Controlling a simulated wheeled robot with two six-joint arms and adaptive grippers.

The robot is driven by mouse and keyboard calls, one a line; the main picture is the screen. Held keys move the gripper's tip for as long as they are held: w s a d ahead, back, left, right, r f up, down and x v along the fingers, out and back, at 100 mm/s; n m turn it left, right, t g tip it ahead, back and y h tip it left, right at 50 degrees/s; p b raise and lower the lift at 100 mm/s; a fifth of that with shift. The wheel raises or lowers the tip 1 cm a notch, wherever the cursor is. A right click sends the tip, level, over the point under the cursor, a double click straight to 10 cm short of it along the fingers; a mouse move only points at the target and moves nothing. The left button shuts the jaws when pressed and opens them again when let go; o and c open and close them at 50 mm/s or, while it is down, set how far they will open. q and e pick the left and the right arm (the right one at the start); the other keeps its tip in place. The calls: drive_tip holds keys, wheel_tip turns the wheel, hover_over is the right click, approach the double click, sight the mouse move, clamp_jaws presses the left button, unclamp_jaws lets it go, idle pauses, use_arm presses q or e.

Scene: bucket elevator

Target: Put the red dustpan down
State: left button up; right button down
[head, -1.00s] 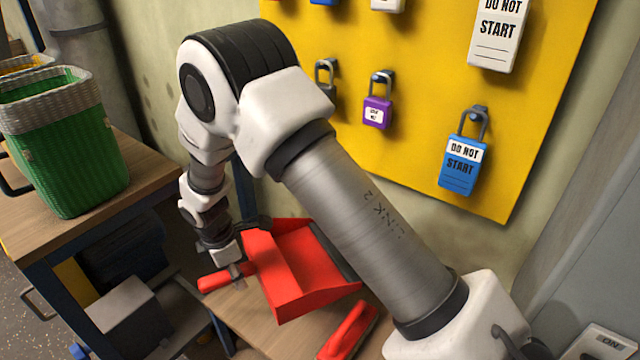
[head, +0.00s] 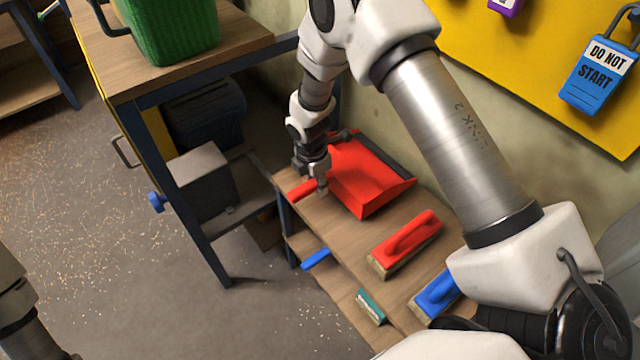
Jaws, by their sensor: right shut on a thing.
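The red dustpan (head: 362,182) is at the back of the low wooden shelf (head: 330,216), close to the wall. Its pan opens toward the right and its handle (head: 301,188) points left. My right gripper (head: 320,187) comes down from above and is shut on the handle. The dustpan lies flat on the shelf or very slightly above it; I cannot tell which. My left gripper is out of view.
A red-handled brush (head: 408,240) and a blue-handled brush (head: 437,293) lie nearer on the shelf. A green bucket (head: 170,28) stands on the workbench (head: 240,40) at left.

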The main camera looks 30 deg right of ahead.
drive_tip(key=shift+f, duration=1.15)
drive_tip(key=c, duration=0.8)
unclamp_jaws()
drive_tip(key=r, duration=0.4)
drive_tip(key=a+r, duration=0.1)
drive_tip(key=r, duration=0.7)
drive_tip(key=shift+s+a+p, duration=0.15)
drive_tip(key=shift+p, duration=0.25)
